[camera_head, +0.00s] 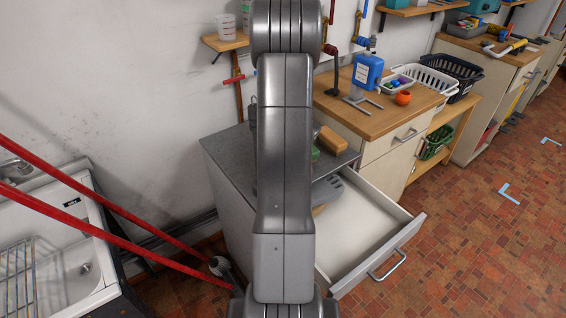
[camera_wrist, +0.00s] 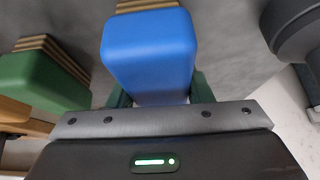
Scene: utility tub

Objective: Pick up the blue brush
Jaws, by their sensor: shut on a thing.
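The blue brush (camera_wrist: 149,48) is a rounded blue block with tan bristles at its far end in the wrist view. My gripper (camera_wrist: 160,92) is shut on it, with a dark green finger on each side. I cannot tell whether its bristles still touch the grey surface. In the head view my arm hides the blue brush and my gripper.
A green brush (camera_wrist: 42,80) lies left of the blue one, with a tan brush (camera_wrist: 14,112) beyond. The tan brush also shows on the grey countertop (camera_head: 228,146) in the head view (camera_head: 333,139). A white drawer (camera_head: 362,228) stands open below.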

